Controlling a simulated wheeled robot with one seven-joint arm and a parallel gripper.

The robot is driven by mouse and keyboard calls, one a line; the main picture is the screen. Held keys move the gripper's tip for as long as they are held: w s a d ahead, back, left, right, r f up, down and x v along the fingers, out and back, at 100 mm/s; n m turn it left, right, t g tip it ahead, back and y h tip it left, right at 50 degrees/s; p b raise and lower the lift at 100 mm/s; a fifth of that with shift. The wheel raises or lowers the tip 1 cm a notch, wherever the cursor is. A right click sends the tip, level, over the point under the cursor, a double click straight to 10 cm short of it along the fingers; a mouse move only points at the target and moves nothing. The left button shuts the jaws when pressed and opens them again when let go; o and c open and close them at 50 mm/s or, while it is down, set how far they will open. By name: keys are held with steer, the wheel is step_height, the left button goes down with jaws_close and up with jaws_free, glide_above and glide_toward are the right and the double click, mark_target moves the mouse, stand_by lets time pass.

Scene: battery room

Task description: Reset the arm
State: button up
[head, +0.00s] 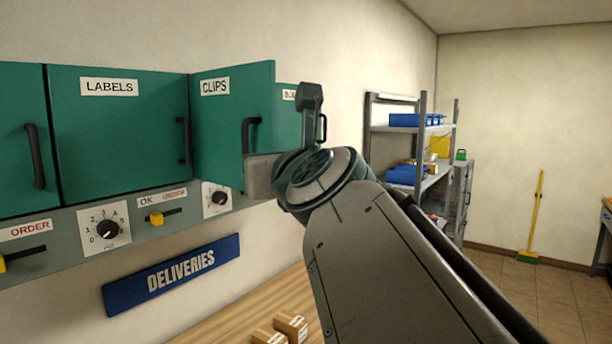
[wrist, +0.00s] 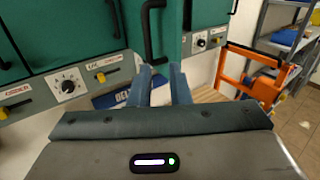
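My arm rises through the middle of the head view, and its end points toward the cabinets. My gripper shows in the wrist view (wrist: 160,70), where its two blue-grey fingers stand apart with nothing seen between them; its fingers are hidden in the head view. A dark upright door handle (wrist: 151,32) shows just beyond the fingertips; I cannot tell the exact gap. The green CLIPS door (head: 222,120) stands out from the cabinet row, partly open. The LABELS door (head: 118,130) looks shut.
A control strip with dials (head: 107,229) and yellow sliders (head: 156,218) runs under the cabinets, above a DELIVERIES sign (head: 172,275). Small boxes (head: 291,325) sit on the wooden bench below. An orange frame (wrist: 245,85) stands at right in the wrist view. Shelving (head: 423,150) stands behind my arm.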

steer(key=s+d+f+n+g+h+b, duration=0.1)
steer(key=s+d+f+n+g+h, duration=0.15)
steer(key=d+f+n, duration=0.5)
steer(key=s+d+f+n+g+h+b, duration=0.15)
steer(key=f+n+g, duration=0.25)
steer(key=f+n, duration=0.75)
steer(key=s+d+f+n+g+h+b, duration=0.1)
steer(key=s+d+f+n+g, duration=0.2)
steer(key=f, duration=0.9)
steer(key=s+d+f+n+g+h+b, duration=0.1)
steer(key=s+d+f+n+g, duration=0.2)
steer(key=s+d+f+n, duration=0.5)
step_height(320, 180, down, 4)
steer(key=shift+s+d+f+n+h, duration=0.1)
steer(key=shift+s+d+n+h, duration=0.2)
steer(key=shift+n, duration=0.4)
steer(key=shift+w+b, duration=0.1)
steer(key=shift+b, duration=0.2)
